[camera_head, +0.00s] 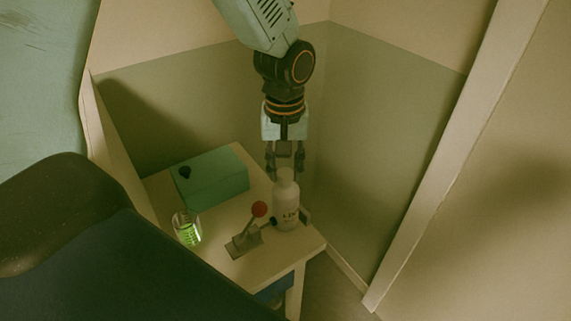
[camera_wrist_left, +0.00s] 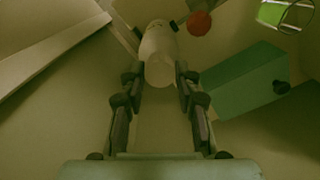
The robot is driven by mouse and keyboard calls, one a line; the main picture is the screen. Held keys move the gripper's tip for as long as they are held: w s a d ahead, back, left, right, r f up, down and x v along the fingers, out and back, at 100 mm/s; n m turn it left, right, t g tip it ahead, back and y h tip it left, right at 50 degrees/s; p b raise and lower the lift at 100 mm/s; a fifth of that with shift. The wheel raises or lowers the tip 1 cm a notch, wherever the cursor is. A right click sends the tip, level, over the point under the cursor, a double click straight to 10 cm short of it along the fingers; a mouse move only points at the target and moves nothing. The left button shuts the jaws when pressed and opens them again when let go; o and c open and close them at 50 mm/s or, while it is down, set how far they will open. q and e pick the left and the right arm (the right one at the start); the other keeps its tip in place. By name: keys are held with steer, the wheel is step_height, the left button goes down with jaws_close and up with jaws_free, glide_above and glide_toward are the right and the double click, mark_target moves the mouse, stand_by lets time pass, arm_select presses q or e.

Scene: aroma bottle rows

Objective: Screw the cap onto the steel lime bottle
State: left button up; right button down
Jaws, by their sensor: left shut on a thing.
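The steel lime bottle (camera_head: 286,212) stands upright on a small table, pale, with dark lettering of which "LI" can be read. A pale rounded cap (camera_head: 285,174) is at its top, in line with the neck; I cannot tell whether it is threaded on. My left gripper (camera_head: 285,166) points down from above, shut on the cap. In the left wrist view, the cap (camera_wrist_left: 159,73) lies between the fingertips of the left gripper (camera_wrist_left: 160,80), with the bottle (camera_wrist_left: 159,40) beyond it. My right gripper is not in view.
A clamp with a red ball lever (camera_head: 259,209) and a dark pad stands left of the bottle, a bracket (camera_head: 305,214) on its right. A green box (camera_head: 215,182) with a black knob and a glass with green contents (camera_head: 187,230) are on the table (camera_head: 218,262). Walls close in behind.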

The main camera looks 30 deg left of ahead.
arm_select(q)
steer(key=shift+w+f, duration=0.15)
steer(key=shift+f, duration=0.35)
stand_by(0.3)
stand_by(0.4)
steer(key=shift+f, duration=0.2)
stand_by(0.6)
steer(key=o, duration=0.8)
steer(key=shift+c, duration=0.5)
steer(key=shift+r+p, duration=0.1)
steer(key=shift+p, duration=0.25)
step_height(320, 180, up, 7)
steer(key=p, duration=0.7)
